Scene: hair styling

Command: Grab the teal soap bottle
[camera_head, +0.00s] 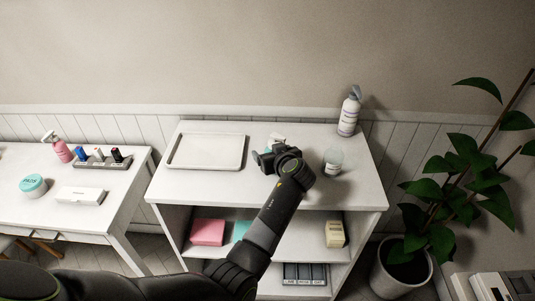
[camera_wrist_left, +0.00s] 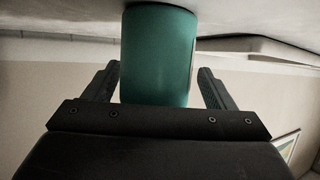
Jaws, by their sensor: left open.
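The teal soap bottle (camera_wrist_left: 158,55) fills the middle of the left wrist view, its upper and lower ends out of sight. It stands between the two fingers of my left gripper (camera_head: 262,155), with a visible gap on the right side and only a narrow one on the left. My left gripper is open over the white shelf top. In the head view my gripper mostly hides the bottle; a small pale patch shows just behind the gripper, and I cannot tell if it is part of the bottle. My right gripper is not in view.
On the white shelf unit (camera_head: 225,190), a tray (camera_head: 206,152) lies left of my gripper, a clear jar (camera_head: 333,161) stands right, and a white spray bottle (camera_head: 349,112) at the back right. A side table (camera_head: 110,215) stands left, a potted plant (camera_head: 400,270) right.

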